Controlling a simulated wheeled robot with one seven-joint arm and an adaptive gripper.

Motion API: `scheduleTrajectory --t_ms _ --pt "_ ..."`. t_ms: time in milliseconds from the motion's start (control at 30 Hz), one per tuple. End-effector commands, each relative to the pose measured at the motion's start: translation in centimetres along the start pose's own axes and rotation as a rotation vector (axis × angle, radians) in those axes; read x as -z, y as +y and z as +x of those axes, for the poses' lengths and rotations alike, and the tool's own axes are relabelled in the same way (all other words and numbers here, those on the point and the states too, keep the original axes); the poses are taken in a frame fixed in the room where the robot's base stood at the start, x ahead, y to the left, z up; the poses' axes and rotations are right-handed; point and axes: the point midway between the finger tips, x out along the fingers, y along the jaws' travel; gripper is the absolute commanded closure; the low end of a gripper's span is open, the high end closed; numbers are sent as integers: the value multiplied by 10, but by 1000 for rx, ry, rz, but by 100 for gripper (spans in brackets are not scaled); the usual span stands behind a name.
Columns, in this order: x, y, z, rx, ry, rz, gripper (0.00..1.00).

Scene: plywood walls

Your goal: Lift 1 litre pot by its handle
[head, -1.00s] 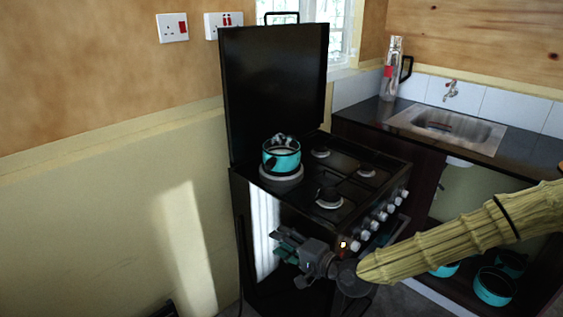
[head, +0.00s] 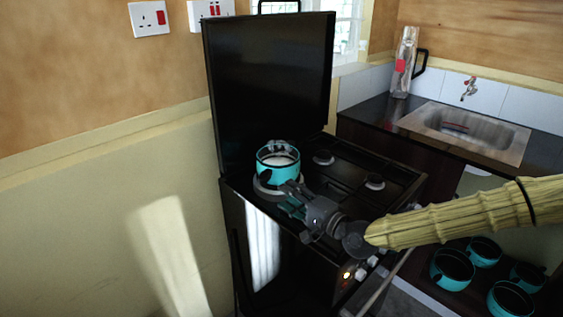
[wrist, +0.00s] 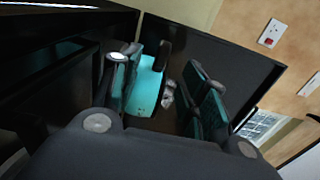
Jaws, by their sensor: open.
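In the wrist view the pot (wrist: 143,88) shows between the two finger pads (wrist: 165,85), beside the left one. The black handle (wrist: 164,52) also shows between the fingers, apart from the right pad. The jaws are open. In the head view the gripper hides part of the pot's near side and handle.
The raised black stove lid (head: 270,85) stands behind the pot. To the right are a counter with a sink (head: 465,130) and a flask (head: 404,62). Several turquoise pots (head: 452,268) sit on a low shelf at lower right.

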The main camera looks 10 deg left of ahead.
Motion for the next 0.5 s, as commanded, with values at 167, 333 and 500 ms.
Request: scheduleTrajectory --t_ms 167,333,500 --pt "3 -1 14 0 5 -1 56" --pt "4 -2 34 0 9 -1 56" --pt "4 0 47 -1 9 0 56"
